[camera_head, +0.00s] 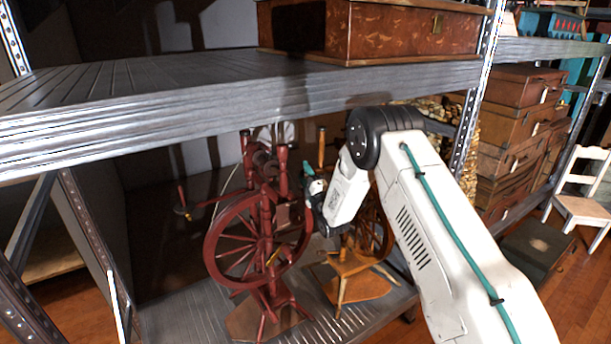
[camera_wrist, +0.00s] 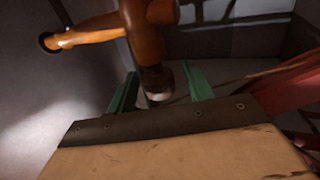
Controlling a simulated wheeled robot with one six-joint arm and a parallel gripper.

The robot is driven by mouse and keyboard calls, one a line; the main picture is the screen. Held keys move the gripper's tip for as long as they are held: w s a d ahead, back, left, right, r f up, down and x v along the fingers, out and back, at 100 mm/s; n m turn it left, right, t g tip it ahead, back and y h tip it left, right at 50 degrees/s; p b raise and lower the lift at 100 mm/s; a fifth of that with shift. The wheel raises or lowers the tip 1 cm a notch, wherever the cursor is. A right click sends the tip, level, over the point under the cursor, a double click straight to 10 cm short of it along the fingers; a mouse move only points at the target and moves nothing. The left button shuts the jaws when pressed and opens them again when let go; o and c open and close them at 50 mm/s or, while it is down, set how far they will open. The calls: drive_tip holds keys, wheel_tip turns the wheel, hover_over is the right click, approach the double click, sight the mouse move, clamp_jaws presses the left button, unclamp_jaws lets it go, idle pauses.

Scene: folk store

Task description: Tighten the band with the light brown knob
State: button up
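A dark red spinning wheel (camera_head: 262,240) stands on the lower shelf. A light brown spinning wheel (camera_head: 345,262) stands to its right, partly hidden by my arm. My gripper (camera_head: 310,182) is between the two wheels at about the height of their upper parts. In the wrist view its two green fingers (camera_wrist: 160,88) are apart. An orange-brown turned wooden piece (camera_wrist: 150,38) shows just ahead, and its dark lower end (camera_wrist: 158,82) appears between the fingertips, with no clear contact. I cannot tell whether this piece is the light brown knob. The band is not clearly visible.
The upper metal shelf (camera_head: 150,105) spans above both wheels and carries a wooden box (camera_head: 395,32). A shelf upright (camera_head: 470,110) stands behind my arm. Red wood (camera_wrist: 290,85) is at right.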

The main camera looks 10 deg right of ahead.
drive_tip(key=v, duration=0.7)
drive_tip(key=shift+s+f, duration=0.2)
drive_tip(key=shift+s, duration=0.15)
